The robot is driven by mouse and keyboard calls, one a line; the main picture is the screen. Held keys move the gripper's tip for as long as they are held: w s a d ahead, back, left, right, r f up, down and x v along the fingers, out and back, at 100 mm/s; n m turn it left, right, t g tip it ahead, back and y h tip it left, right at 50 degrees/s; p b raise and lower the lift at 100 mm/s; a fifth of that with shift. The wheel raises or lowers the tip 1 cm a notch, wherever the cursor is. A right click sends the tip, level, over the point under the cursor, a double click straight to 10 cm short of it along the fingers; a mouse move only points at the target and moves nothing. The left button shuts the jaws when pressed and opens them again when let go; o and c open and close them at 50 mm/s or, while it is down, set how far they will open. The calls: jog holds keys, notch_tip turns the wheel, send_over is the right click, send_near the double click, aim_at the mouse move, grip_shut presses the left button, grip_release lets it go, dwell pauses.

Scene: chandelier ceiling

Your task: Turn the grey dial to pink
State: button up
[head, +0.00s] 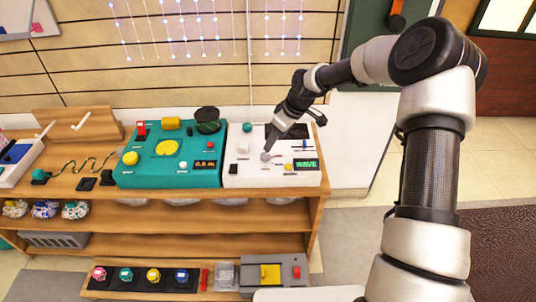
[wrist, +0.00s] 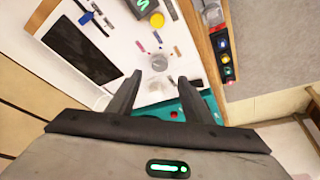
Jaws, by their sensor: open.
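The grey dial (head: 265,156) is a small round knob on the white panel (head: 243,175), on top of the wooden shelf unit. In the wrist view the dial (wrist: 159,62) lies just beyond my fingertips, roughly centred between them. My gripper (wrist: 160,80) is open and empty, with a finger to each side of the dial's line. In the head view my gripper (head: 269,146) reaches down close above the dial; contact cannot be told.
A teal panel (head: 140,173) stands directly left. Bins and a tray of coloured knobs (head: 140,277) sit on lower shelves. Floor is clear at right.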

aim_at(266, 155)
jog(key=b+x, duration=0.1)
jog(key=x, duration=0.7)
jog(key=shift+f, duration=0.15)
jog(key=c, duration=1.1)
